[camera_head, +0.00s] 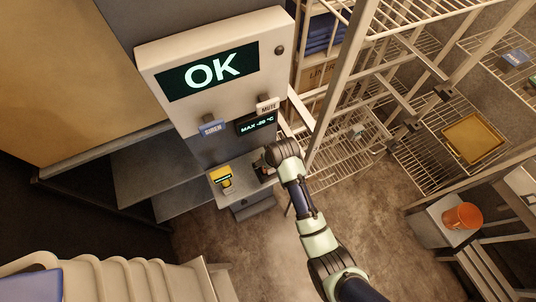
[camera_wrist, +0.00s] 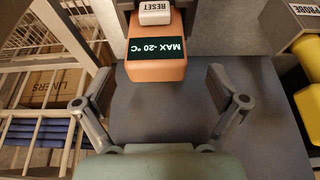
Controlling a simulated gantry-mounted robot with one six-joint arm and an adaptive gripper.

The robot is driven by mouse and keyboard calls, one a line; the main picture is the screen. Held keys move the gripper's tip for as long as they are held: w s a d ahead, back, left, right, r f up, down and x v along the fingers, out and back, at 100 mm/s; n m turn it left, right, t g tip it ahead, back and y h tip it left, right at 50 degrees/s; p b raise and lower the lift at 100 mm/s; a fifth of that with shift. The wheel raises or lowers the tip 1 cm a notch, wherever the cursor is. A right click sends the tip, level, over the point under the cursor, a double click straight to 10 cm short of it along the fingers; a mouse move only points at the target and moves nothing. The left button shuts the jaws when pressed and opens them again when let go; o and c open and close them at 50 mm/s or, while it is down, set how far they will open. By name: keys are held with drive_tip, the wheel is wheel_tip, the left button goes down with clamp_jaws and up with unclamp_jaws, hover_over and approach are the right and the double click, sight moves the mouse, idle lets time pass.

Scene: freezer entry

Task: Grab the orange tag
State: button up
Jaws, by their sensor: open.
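In the wrist view an orange block-like tag (camera_wrist: 157,68) hangs or stands ahead of my gripper (camera_wrist: 160,78). It carries a dark label reading MAX -20 °C, and a white RESET piece (camera_wrist: 156,12) adjoins its top in the picture. My gripper is open, with one finger on each side of the tag's lower end and clear gaps between; nothing is held. In the head view my gripper (camera_head: 264,166) is over a small grey shelf, below the OK panel. A dark MAX -20 °C label (camera_head: 256,123) shows on the panel there; I cannot tell whether it is the same one.
A yellow item (camera_head: 221,177) sits on the small shelf (camera_head: 200,197) left of my gripper. A blue SIREN piece (camera_head: 212,129) and a white MUTE piece (camera_head: 268,106) are on the panel (camera_head: 163,60).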

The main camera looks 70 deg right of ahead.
drive_tip(key=x, duration=0.5)
drive_tip(key=shift+s+d+r, duration=0.1)
drive_tip(key=shift+d, duration=0.05)
